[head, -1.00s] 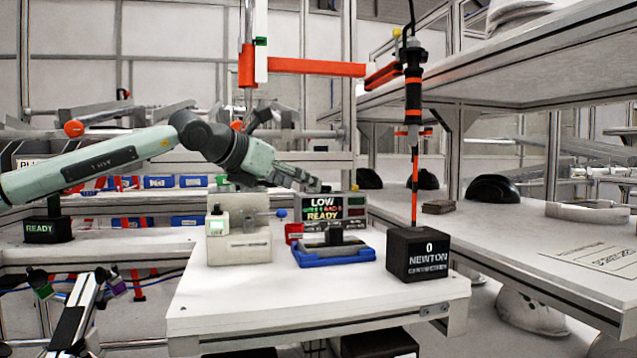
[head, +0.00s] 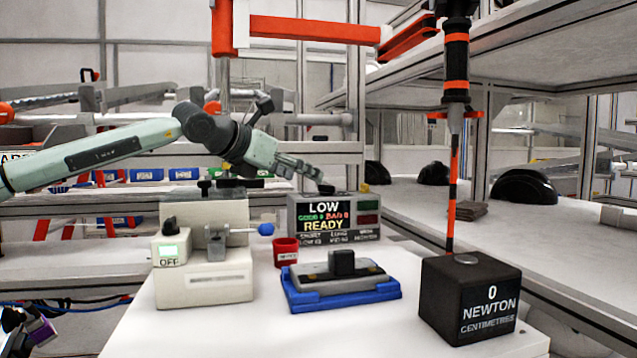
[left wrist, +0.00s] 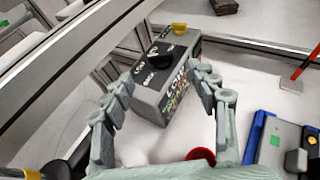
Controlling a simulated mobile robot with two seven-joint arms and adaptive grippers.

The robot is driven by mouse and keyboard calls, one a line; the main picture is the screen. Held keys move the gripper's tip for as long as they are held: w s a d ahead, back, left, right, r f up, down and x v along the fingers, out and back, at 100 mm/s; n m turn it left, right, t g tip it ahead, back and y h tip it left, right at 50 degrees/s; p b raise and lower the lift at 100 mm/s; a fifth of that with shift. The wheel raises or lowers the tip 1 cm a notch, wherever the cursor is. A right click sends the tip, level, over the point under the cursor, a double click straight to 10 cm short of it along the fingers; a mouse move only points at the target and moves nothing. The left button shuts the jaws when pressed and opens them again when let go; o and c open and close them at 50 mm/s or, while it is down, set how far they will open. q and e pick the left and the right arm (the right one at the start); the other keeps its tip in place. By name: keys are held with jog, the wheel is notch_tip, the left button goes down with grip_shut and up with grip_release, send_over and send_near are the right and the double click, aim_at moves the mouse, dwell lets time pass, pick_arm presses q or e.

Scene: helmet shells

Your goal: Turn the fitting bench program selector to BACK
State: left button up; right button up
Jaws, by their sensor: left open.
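A grey control box (head: 336,222) stands on the white bench; its front display reads LOW and READY. In the left wrist view the box (left wrist: 150,103) has a round black selector knob (left wrist: 160,55) on its top, with white lettering around it that is too small to read surely. My left gripper (head: 318,180) reaches in from the left, just above the box top. In the left wrist view its two fingers (left wrist: 163,80) are spread, with the box and knob showing between and beyond them. Nothing is held. I cannot tell whether the fingers touch the box. My right gripper is not in view.
A beige fixture (head: 200,285) with an OFF display stands at the left. A red cup (head: 286,252) and a blue tray (head: 345,300) sit in front of the box. A black NEWTON block (head: 470,300) stands at right under a hanging orange-banded tool (head: 456,80).

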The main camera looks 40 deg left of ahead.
aim_at(325, 186)
pick_arm(q)
jog(key=shift+p+x, duration=0.65)
jog(key=shift+x, duration=2.8)
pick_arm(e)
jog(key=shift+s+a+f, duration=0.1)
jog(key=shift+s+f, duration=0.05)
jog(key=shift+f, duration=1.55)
pick_arm(q)
jog(key=shift+c, duration=0.3)
